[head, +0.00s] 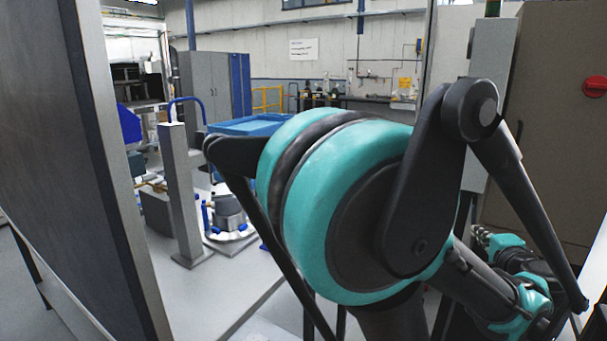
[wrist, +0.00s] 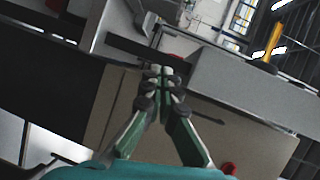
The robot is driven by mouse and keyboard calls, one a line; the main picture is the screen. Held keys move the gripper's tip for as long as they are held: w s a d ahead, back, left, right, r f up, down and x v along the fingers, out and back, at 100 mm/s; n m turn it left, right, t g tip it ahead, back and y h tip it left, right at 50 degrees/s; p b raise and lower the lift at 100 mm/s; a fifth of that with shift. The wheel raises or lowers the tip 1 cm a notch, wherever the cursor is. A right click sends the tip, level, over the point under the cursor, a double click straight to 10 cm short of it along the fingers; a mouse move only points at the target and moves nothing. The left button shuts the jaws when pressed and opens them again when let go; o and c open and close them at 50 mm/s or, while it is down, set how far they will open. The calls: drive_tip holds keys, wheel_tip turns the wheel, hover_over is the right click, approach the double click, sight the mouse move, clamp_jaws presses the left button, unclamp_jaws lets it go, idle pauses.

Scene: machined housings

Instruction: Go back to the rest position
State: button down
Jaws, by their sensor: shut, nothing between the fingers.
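My gripper (wrist: 165,76) shows in the wrist view with its two green and dark fingers brought together at the tips. Nothing is held between them. The fingers appear in front of a beige cabinet (wrist: 112,118) and a grey box-like part. In the head view my teal and black arm fills the middle and right. Its wrist end is low at the right, beside the brown cabinet (head: 560,150), and partly hidden by my own links.
A dark panel (head: 75,150) stands close on the left. A grey post (head: 181,190) and a metal housing (head: 228,212) on a round plate stand beyond it. A blue bin (head: 245,125) is behind my arm. Grey floor is open at lower left. A red knob (head: 594,86) is on the cabinet.

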drive_tip(key=a+f+n+g+y, duration=0.35)
drive_tip(key=a+f+n, duration=0.25)
drive_tip(key=a+f, duration=0.4)
drive_tip(key=a+f+n+g+y, duration=0.2)
drive_tip(key=a+f+n+g, duration=0.4)
drive_tip(key=a, duration=0.6)
drive_tip(key=s+a+f+n+g+h, duration=0.2)
drive_tip(key=s+a+f+n+h, duration=0.1)
drive_tip(key=s+f+n, duration=0.2)
drive_tip(key=shift+a+f+n, duration=0.3)
drive_tip(key=shift+f+n, duration=0.5)
drive_tip(key=shift+f, duration=0.05)
